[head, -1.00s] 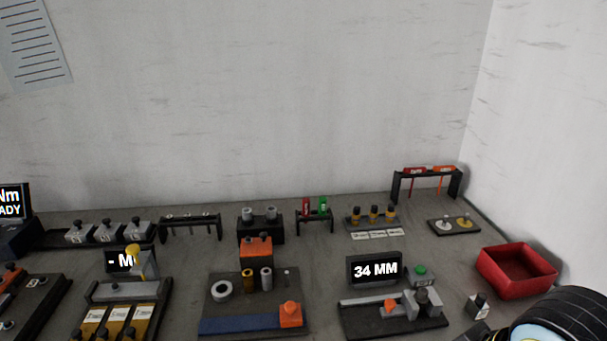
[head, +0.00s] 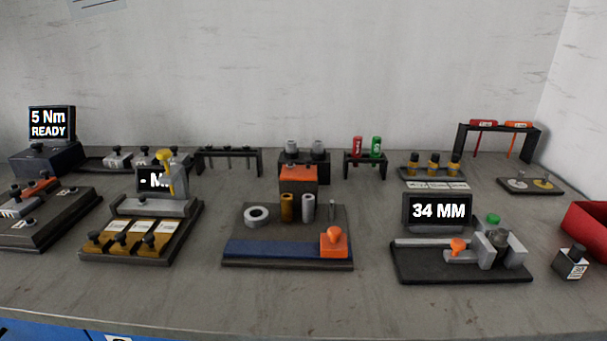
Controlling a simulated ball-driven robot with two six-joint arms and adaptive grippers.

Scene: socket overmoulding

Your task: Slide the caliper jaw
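The caliper station (head: 460,277) stands on the right part of the bench in the head view. Its black display (head: 437,211) reads "34 MM". A grey rail (head: 425,242) runs along the base. The sliding jaw with an orange knob (head: 458,246) sits right of the rail's middle. A grey block (head: 494,250) with a dark round part stands right of the jaw; I cannot tell whether they touch. A green button (head: 493,219) is behind the block. Neither of my grippers is in view.
A small black-and-white block (head: 571,262) and a red bin (head: 590,228) stand to the right. A board with a blue strip (head: 285,250) and an orange knob is to the left. The bench front (head: 300,311) is clear.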

